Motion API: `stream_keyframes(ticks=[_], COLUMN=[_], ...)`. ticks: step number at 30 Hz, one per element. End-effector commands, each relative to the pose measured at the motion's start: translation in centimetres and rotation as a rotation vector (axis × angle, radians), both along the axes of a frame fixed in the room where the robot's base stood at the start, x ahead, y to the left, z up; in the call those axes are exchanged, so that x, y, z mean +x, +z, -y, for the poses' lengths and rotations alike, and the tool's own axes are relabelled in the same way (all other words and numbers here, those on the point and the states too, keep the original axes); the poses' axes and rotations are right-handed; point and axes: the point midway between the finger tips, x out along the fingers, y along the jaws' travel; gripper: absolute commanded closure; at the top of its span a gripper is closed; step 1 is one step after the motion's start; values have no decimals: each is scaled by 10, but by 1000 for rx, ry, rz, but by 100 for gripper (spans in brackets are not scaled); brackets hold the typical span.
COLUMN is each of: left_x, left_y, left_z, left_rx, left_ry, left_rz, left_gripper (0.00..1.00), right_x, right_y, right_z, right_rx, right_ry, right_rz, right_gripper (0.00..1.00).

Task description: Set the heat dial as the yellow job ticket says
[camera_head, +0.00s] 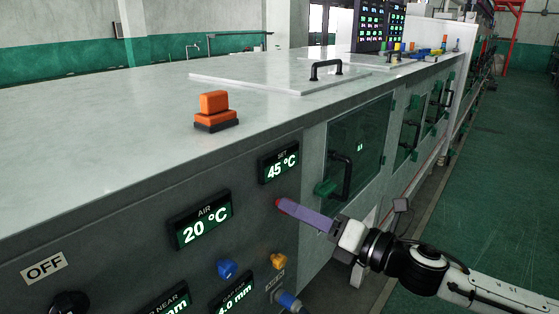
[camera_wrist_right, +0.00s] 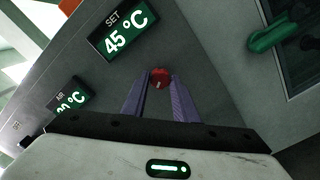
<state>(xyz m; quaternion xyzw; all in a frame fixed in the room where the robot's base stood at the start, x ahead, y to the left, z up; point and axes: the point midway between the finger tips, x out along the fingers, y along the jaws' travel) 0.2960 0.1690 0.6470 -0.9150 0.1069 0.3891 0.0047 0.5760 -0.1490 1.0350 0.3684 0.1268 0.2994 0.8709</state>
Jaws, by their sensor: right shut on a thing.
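The red heat dial (camera_wrist_right: 159,77) sits on the grey panel below the SET display (camera_wrist_right: 124,30), which reads 45 °C. A small pale mark shows on the dial's face. My right gripper (camera_head: 288,208) reaches the panel from the right, with its purple fingers on either side of the dial and shut on it. In the head view only a red sliver of the dial (camera_head: 280,205) shows past the fingertips. The SET display (camera_head: 279,163) also reads 45 °C there. No yellow job ticket is visible. My left gripper is out of view.
The AIR display (camera_head: 201,220) reads 20 °C. A blue knob (camera_head: 227,269), a yellow knob (camera_head: 278,261) and a black knob (camera_head: 70,303) under an OFF label are lower on the panel. A green latch (camera_head: 325,188) and a door handle (camera_head: 342,176) are right of the dial.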

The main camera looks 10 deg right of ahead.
Motion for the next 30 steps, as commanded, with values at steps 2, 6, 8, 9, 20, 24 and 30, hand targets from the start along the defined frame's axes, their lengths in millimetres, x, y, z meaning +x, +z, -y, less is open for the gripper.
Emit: stream_keyframes(ticks=[2,6,8,9,20,24,30], left_x=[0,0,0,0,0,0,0], left_y=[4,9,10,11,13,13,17], left_z=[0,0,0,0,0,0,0], left_rx=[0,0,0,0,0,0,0], left_ry=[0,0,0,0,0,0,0], left_rz=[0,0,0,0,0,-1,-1], left_gripper=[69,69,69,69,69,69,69], right_x=[0,0,-1,0,0,0,0], right_y=[0,0,-1,-1,-2,-1,-1], right_z=[0,0,0,0,0,0,0], right_rx=[39,109,135,152,205,205,237], right_ry=[-1,0,1,1,-1,-1,-1], right_rz=[-35,-88,-110,-123,-163,-163,-189], right_gripper=[90,90,90,90,90,90,90])
